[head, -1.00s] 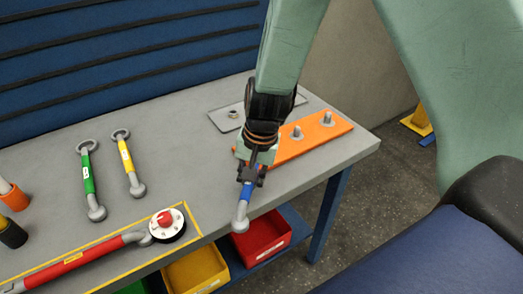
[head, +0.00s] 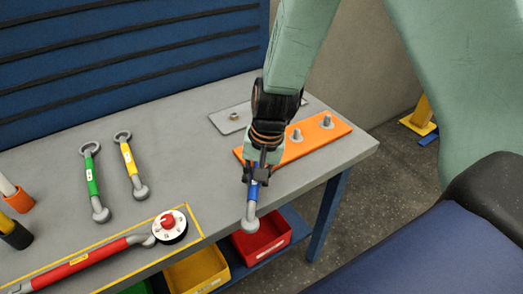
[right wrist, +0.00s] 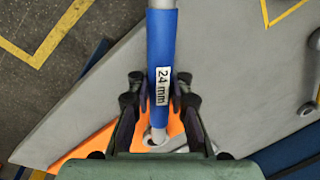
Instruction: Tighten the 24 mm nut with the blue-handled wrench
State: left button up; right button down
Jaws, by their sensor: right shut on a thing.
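The blue-handled wrench (head: 252,192) is in my right gripper (head: 257,174), over the front edge of the table. In the right wrist view, its blue handle (right wrist: 161,60) carries a "24 mm" label and lies between the two fingers (right wrist: 160,100). Its near end (right wrist: 155,137) is over an orange plate (right wrist: 95,145), partly hidden by the gripper. In the head view, the orange plate (head: 310,144) bears upright bolts (head: 297,136) with nuts (head: 327,122); my gripper covers its left part. I cannot tell whether the wrench sits on a nut. My left gripper is out of view.
A green wrench (head: 94,180) and a yellow wrench (head: 129,160) lie on the grey table (head: 60,235). A red torque wrench (head: 80,263) and a dial (head: 170,226) are at the front. A grey plate (head: 222,121) lies behind. Bins (head: 262,240) sit below.

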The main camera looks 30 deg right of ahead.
jog(key=shift+r+p, duration=2.15)
jog(key=shift+r, duration=0.25)
jog(key=c, duration=1.9)
grip_release()
jog(key=shift+f, duration=0.1)
grip_shut()
jog(key=shift+f, duration=0.15)
jog(key=shift+d+f+b, duration=0.15)
jog(key=shift+f+b, duration=0.75)
jog(key=shift+b, duration=0.1)
jog(key=shift+s, duration=0.1)
